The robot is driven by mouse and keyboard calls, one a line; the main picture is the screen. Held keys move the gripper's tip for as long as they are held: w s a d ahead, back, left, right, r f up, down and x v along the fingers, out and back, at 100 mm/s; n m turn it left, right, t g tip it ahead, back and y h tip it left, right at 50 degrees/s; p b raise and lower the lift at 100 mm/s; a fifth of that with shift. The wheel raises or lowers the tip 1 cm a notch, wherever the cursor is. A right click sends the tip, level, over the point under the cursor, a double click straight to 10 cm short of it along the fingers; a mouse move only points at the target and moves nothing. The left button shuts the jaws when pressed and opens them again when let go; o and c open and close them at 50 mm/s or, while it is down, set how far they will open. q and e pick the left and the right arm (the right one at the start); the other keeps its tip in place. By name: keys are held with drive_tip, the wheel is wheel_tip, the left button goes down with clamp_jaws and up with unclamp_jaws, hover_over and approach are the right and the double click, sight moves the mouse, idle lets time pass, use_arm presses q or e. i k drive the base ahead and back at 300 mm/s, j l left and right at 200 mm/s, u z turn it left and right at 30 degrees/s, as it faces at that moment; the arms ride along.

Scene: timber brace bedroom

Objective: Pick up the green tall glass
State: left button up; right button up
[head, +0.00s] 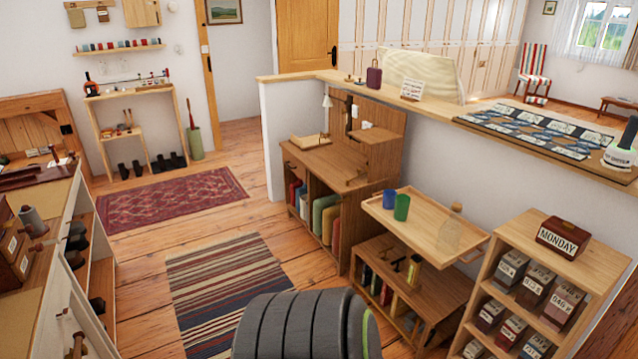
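A green tall glass (402,207) stands upright on a raised wooden tray top (425,231), right of the middle of the head view. A blue glass (389,199) stands close behind it to the left. The two nearly touch in the picture; I cannot tell if they are in contact. Neither of my grippers is in view.
A wooden desk (330,165) with books is behind left, and a shelf (590,264) of labelled boxes is at the right. A striped rug (226,285) lies on open floor.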

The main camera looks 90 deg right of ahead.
sight(401, 202)
drive_tip(key=z, duration=3.35)
drive_tip(key=i+j+z, duration=0.2)
drive_tip(key=i, duration=0.35)
drive_tip(key=i+z, duration=0.15)
drive_tip(key=i, duration=0.4)
drive_tip(key=i+j+z, duration=0.2)
drive_tip(key=i, duration=0.3)
